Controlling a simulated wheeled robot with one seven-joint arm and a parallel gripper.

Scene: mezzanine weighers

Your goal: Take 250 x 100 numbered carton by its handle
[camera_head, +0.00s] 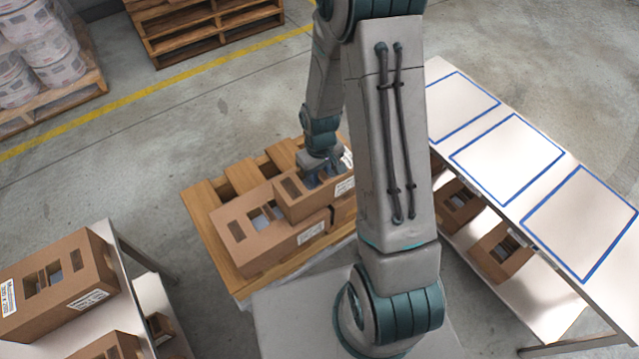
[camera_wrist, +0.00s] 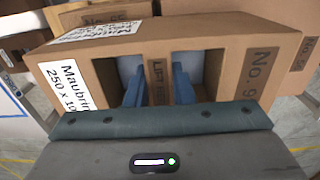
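The brown carton (camera_wrist: 100,65) in the wrist view bears a white label reading "Maubrin… 250 x 10…", cut off at the end, and a "No. 9" mark. Its handle (camera_wrist: 159,70) is a cardboard strip marked "LIFT" between two openings. My gripper (camera_wrist: 159,88) has one blue finger in each opening, on either side of the strip. The fingers lie close to it; I cannot tell whether they press on it. In the head view the same carton (camera_head: 290,201) sits among other cartons on a wooden pallet (camera_head: 203,205), with my gripper (camera_head: 322,176) at its top and my arm hiding its right part.
Another carton (camera_head: 250,255) lies against it at the front left. A table (camera_head: 440,75) with blue-outlined areas stands at right, cartons on its lower shelf (camera_head: 545,300). A bench (camera_head: 120,250) with cartons is at lower left. Pallets stand behind; floor between is clear.

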